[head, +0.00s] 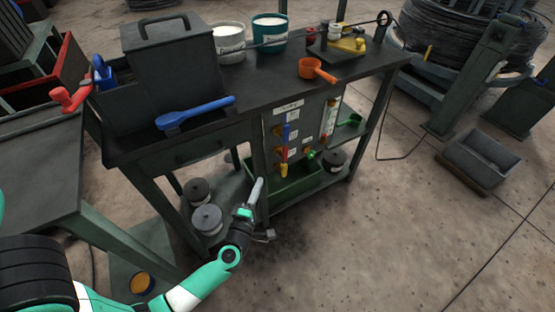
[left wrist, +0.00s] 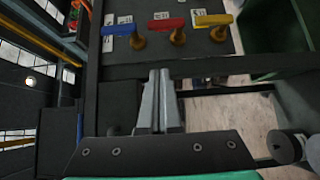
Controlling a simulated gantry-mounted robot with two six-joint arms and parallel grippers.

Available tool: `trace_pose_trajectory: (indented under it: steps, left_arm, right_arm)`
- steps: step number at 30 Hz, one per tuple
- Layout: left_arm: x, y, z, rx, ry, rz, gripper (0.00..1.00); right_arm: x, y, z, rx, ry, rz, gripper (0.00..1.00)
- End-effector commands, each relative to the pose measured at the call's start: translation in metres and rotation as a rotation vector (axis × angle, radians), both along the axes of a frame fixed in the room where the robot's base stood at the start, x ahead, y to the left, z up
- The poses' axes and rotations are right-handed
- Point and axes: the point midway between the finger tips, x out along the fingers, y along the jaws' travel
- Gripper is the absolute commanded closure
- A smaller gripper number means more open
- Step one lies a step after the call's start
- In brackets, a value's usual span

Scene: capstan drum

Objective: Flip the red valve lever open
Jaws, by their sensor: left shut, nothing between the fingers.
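The red valve lever (head: 285,153) is on the front panel of the workbench, between a blue lever (head: 286,132) above it and a yellow lever (head: 283,170) below it. In the left wrist view the red lever (left wrist: 167,23) is the middle of the row, with its handle in line with the blue lever (left wrist: 118,29) and the yellow lever (left wrist: 214,20). Each handle sits on a brass-coloured stem. My left gripper (head: 258,183) is shut and empty, in front of the bench, apart from the levers and lower than the red one. Its fingers (left wrist: 160,78) point toward the panel. My right gripper is out of view.
An orange scoop (head: 316,69) and a blue-handled tool (head: 194,113) lie on the bench top (head: 250,98). A green tray (head: 290,187) is on the lower shelf below the panel. Dark lidded pots (head: 206,219) stand at the left.

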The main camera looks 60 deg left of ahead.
Motion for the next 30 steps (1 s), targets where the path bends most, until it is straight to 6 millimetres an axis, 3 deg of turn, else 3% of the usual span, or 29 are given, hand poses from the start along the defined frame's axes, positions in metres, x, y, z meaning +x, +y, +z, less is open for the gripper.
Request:
trace_pose_trajectory:
  steps: [5, 17, 22, 30]
  left_arm:
    - [0.013, 0.015, -0.002, 0.0, -0.003, 0.003, 1.0]
    - [0.069, 0.078, -0.003, 0.001, -0.005, 0.001, 1.0]
    - [0.096, 0.076, -0.003, 0.001, -0.003, -0.002, 1.0]
    - [0.106, 0.076, 0.0, 0.0, 0.0, -0.001, 1.0]
  right_arm:
    - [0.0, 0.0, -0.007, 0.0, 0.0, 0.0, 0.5]
    - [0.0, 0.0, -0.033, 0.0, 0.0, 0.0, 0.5]
    - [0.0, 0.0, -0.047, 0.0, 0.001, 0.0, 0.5]
    - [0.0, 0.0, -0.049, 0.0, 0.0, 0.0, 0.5]
